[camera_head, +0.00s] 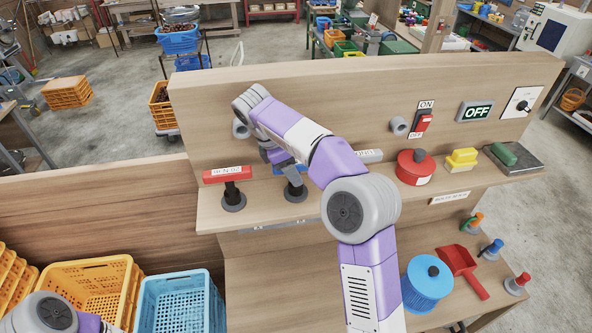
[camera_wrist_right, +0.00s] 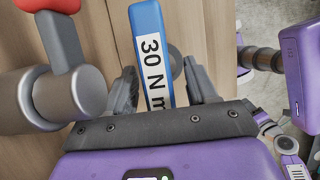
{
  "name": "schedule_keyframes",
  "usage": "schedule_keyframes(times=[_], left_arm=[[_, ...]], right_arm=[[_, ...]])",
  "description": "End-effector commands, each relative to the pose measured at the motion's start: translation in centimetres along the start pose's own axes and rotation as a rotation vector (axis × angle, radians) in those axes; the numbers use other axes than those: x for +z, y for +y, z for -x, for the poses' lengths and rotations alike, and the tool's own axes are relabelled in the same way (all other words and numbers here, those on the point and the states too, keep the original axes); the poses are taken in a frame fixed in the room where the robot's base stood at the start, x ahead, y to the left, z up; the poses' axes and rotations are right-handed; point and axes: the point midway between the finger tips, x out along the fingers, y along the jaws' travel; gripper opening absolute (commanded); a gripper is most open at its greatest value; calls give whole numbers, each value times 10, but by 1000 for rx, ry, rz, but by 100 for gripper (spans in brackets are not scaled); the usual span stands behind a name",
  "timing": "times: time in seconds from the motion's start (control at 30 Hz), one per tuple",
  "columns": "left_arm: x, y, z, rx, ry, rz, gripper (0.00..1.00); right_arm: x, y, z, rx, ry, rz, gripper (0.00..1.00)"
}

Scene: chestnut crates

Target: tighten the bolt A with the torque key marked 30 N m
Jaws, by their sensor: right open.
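The torque key marked 30 N m (camera_wrist_right: 150,50) has a blue handle with a white label, clear in the right wrist view. In the head view its blue handle (camera_head: 287,168) stands on the shelf, partly hidden by my right arm. My right gripper (camera_wrist_right: 160,88) is open, with one finger on each side of the blue handle. I cannot tell whether the fingers touch it. No letter A can be read, so bolt A is not identified. A grey cylinder (camera_head: 399,125) sticks out of the upright board, and another is partly behind my right arm. My left gripper is out of view.
A red-handled key (camera_head: 228,174) stands left of the blue one; a grey handle (camera_head: 370,156) shows to the right. Farther right are a red round item (camera_head: 416,168), a yellow block (camera_head: 461,159), a red switch (camera_head: 424,120) and an OFF sign (camera_head: 476,111). Crates (camera_head: 180,305) stand lower left.

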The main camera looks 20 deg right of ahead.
Motion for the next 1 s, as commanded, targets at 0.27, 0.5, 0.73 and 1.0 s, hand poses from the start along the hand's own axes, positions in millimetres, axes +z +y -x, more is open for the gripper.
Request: schedule_keyframes(times=[0.27,0.5,0.73,1.0], left_arm=[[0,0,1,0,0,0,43],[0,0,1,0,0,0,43],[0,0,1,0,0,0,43],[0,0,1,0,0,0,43]], right_arm=[[0,0,-18,-1,1,0,57],[0,0,-18,-1,0,0,47],[0,0,-17,-1,0,0,12],[0,0,-17,0,0,-1,0]])
